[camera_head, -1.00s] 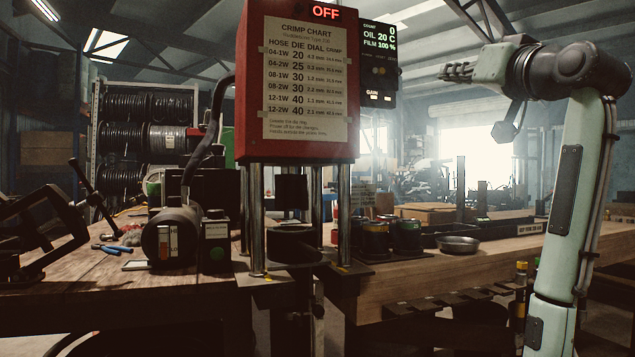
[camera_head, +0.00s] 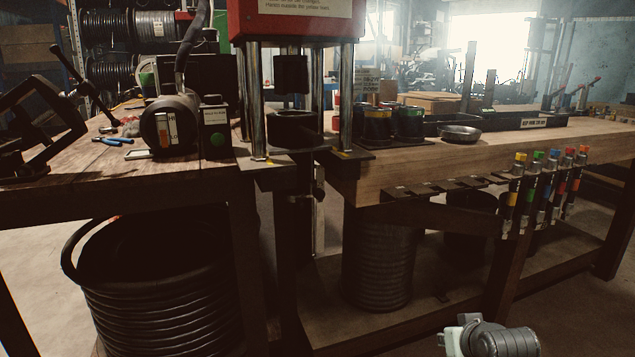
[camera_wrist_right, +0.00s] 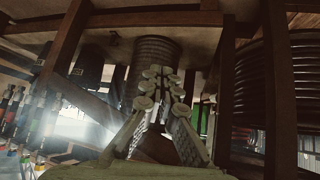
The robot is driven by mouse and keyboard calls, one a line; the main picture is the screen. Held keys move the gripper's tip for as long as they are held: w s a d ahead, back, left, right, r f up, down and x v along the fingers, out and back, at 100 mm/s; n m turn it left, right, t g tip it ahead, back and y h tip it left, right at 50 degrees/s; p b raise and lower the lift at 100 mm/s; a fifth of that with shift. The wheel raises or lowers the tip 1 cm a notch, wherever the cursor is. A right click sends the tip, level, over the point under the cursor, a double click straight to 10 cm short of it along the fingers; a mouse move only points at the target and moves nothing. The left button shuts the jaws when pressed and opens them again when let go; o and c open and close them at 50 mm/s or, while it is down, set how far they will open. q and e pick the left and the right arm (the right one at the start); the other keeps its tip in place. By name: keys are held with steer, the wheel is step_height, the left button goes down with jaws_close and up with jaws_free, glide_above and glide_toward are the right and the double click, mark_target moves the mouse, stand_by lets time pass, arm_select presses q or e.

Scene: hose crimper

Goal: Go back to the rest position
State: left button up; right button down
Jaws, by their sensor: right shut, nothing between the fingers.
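My right gripper (camera_head: 446,341) shows at the bottom edge of the head view, low in front of the bench, with most of the arm out of frame. In the right wrist view its fingers (camera_wrist_right: 158,76) are closed together with nothing between them. They point toward the space under the bench, and a ribbed dark drum (camera_wrist_right: 155,52) stands beyond them. My left gripper is in neither view.
The red crimping press (camera_head: 300,8) stands between a wooden bench (camera_head: 440,172) and a worktable (camera_head: 60,182). A coiled hose (camera_head: 165,318) and a ribbed drum (camera_head: 378,262) sit below. Colour-capped tools (camera_head: 538,195) hang at the bench front. Some floor is bare.

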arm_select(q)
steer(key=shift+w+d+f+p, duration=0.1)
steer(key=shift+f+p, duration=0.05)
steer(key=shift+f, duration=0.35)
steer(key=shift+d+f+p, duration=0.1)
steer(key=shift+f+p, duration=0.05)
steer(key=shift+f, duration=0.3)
arm_select(e)
steer(key=s+f+n+g, duration=0.1)
steer(key=s+f+g, duration=0.2)
steer(key=s+f, duration=0.7)
steer(key=s+f+g+h, duration=0.1)
steer(key=s+f+g, duration=0.2)
steer(key=s+f, duration=0.7)
steer(key=s, duration=0.8)
steer(key=shift+s+d+f+n, duration=0.15)
steer(key=shift+s+d+n, duration=0.1)
steer(key=shift+d+n, duration=0.15)
